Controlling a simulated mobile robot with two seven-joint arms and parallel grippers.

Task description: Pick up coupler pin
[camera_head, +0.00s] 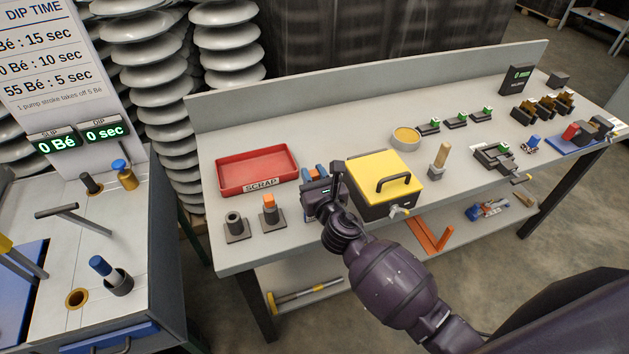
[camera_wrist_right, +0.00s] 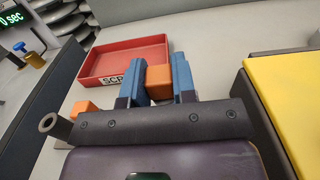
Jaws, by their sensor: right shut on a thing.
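My right gripper (camera_head: 314,177) is above the bench, between the red scrap tray and the yellow-lidded box. In the right wrist view its two blue fingers (camera_wrist_right: 157,80) are shut on an orange block-like head, which I take to be the coupler pin (camera_wrist_right: 158,90). The pin's lower part is hidden behind the gripper. A similar orange-topped piece (camera_head: 269,203) stands upright on a dark base left of the gripper; its orange top shows in the wrist view (camera_wrist_right: 84,107). My left gripper is not in view.
The red scrap tray (camera_head: 222,186) lies behind and left. The yellow-lidded box (camera_head: 384,168) is close on the right. A dark hollow cylinder on a base (camera_head: 235,225) stands at the bench's left front. The bench (camera_head: 330,126) has free room behind the gripper.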

